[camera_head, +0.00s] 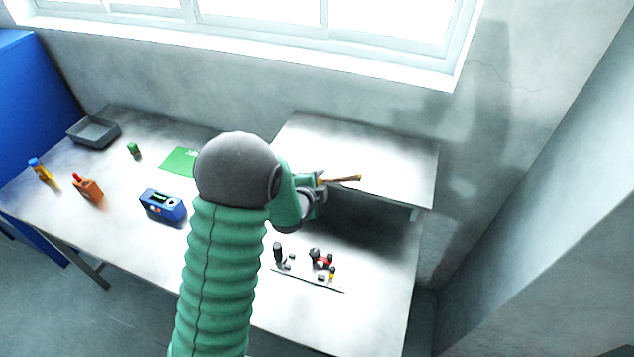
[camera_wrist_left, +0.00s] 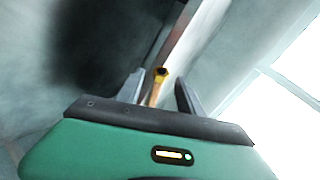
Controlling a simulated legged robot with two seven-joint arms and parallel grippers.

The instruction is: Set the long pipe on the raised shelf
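The long pipe (camera_head: 344,179) is a thin copper-brown tube. In the head view it lies along the front part of the raised shelf (camera_head: 375,150), its left end at my left gripper (camera_head: 321,182). I cannot tell whether it rests fully on the shelf top. In the left wrist view the pipe (camera_wrist_left: 157,87) runs between the two dark fingers of my left gripper (camera_wrist_left: 161,88), its open brass-coloured end towards the camera. The fingers stand apart with a gap on each side of the pipe. My right gripper is not in view.
Below the shelf a small board (camera_head: 305,280) carries several small parts. The shelf's back is clear.

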